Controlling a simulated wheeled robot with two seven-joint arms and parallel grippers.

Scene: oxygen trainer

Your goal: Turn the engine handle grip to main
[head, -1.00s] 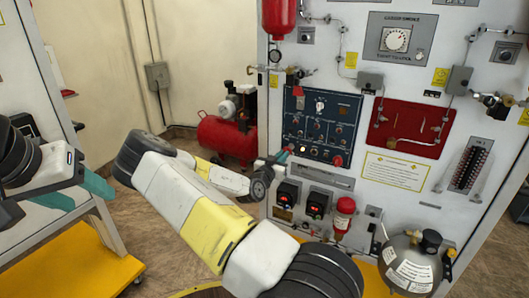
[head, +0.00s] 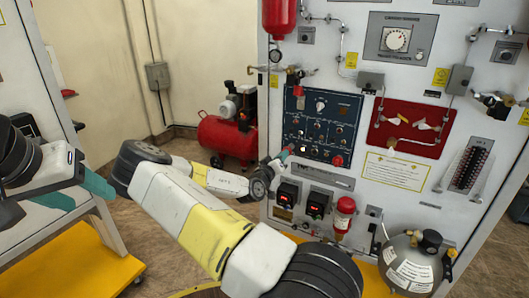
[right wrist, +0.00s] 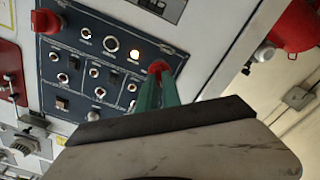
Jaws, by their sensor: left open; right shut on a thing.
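The blue control panel (head: 322,125) is on the white trainer board, with switches, knobs and a lit lamp. My right gripper (head: 285,155) is at the panel's lower left corner. In the right wrist view, its teal fingers (right wrist: 157,78) are shut on a red grip (right wrist: 158,66), taken as the engine handle grip. The fingers hide part of this grip, and I cannot read its setting. A second red knob (head: 337,160) is at the panel's lower right. My left gripper (head: 92,197) is open and empty at the left, far from the panel.
Two black meters (head: 302,198) and a red bottle (head: 344,212) are below the panel. A grey tank (head: 408,268) stands at the lower right. A red compressor (head: 228,138) is on the floor behind. A yellow-based stand (head: 85,260) is at the left.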

